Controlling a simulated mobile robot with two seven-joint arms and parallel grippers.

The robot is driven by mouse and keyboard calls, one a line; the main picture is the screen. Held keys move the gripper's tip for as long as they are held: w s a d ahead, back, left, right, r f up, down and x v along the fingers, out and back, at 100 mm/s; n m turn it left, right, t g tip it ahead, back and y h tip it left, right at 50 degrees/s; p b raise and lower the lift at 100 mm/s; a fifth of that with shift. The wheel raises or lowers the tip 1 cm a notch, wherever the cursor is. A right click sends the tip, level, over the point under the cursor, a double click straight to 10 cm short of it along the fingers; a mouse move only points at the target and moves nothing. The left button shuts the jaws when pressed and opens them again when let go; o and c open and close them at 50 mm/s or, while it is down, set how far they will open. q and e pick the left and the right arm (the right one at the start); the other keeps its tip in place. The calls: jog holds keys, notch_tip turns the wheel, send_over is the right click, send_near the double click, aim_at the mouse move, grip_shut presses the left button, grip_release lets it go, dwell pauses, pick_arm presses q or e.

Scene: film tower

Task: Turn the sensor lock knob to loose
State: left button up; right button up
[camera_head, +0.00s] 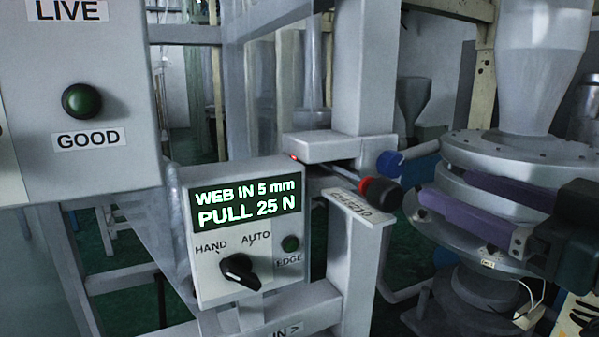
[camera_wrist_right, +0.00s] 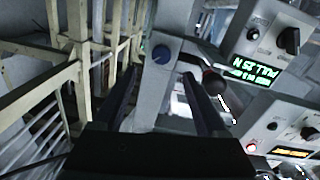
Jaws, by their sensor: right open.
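A blue knob (camera_head: 390,163) sits at the right end of the grey sensor bracket (camera_head: 335,148). In the right wrist view the blue knob (camera_wrist_right: 161,54) shows face-on, beyond and between my fingertips. Just below it in the head view is a black knob with a red collar (camera_head: 381,193), near a small scale plate; it is also in the wrist view (camera_wrist_right: 213,82). No label shows which is the sensor lock. My right gripper (camera_head: 445,187) is open and empty, its purple fingers pointing left toward both knobs, apart from the blue one. My left gripper is out of view.
A control box (camera_head: 240,235) reads "WEB IN 5 mm, PULL 25 N" and has a black HAND/AUTO selector. A grey panel (camera_head: 80,110) with a green GOOD lamp is at left. A round flanged machine (camera_head: 525,150) stands behind my right gripper. Cream railings (camera_wrist_right: 50,100) line the wrist view's left.

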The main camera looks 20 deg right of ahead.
aim_at(396, 166)
jog(key=w+p, duration=0.1)
jog(key=w, duration=0.1)
jog(key=w+p, duration=0.1)
jog(key=w, duration=0.2)
jog(key=w+p, duration=0.1)
jog(key=w, duration=0.2)
jog(key=shift+a+r, duration=0.15)
jog(key=shift+a, duration=0.2)
jog(key=shift+w+p, duration=0.3)
jog(key=shift+w, duration=0.3)
jog(key=shift+c, duration=0.3)
grip_shut()
